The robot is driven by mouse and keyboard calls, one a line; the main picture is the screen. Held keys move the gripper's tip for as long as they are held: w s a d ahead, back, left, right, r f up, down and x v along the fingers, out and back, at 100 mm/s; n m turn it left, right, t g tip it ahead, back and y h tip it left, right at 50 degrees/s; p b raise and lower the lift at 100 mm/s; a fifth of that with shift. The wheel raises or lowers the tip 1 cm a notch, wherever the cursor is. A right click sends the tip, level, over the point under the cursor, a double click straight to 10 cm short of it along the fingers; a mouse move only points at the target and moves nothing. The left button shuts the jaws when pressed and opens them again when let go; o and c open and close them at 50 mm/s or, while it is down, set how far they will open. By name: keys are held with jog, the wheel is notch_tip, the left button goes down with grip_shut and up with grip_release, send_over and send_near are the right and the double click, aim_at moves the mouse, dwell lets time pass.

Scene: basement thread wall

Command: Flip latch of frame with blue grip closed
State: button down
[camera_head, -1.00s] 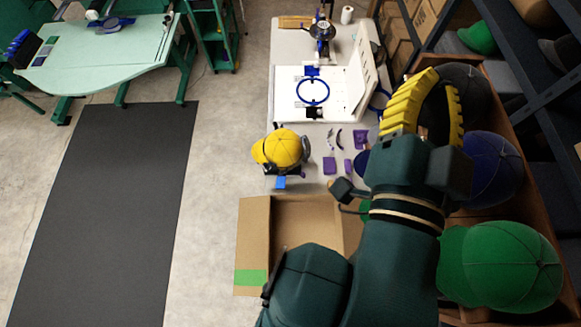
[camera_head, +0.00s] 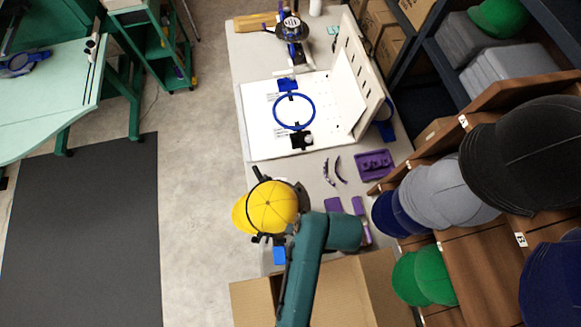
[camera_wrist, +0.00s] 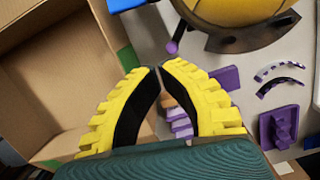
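A yellow cap (camera_head: 270,205) sits on a black cap frame (camera_head: 299,192) at the front left of the table. A blue grip (camera_head: 279,255) sticks out at its near side; a blue part also shows at the top edge of the wrist view (camera_wrist: 126,4). A small lever with a purple end (camera_wrist: 172,46) sits beside the cap's rim in the wrist view. My gripper (camera_wrist: 158,68) has yellow ribbed fingers with the tips together, just short of the lever's end, apparently holding nothing. I cannot tell whether they touch it. In the head view my arm hides my gripper.
An open cardboard box (camera_head: 252,300) stands at the table's near end. A white board with a blue hoop (camera_head: 294,128), purple pieces (camera_head: 375,165) and dark curved strips lie on the table (camera_head: 235,65). Shelves of caps (camera_head: 500,165) crowd the right.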

aim_at(281, 241)
jog(key=shift+w+r, duration=0.15)
jog(key=shift+w, duration=0.05)
jog(key=a+f, duration=0.5)
jog(key=f, duration=0.2)
jog(key=shift+s+f+b, duration=0.3)
jog(key=shift+s+f, duration=0.1)
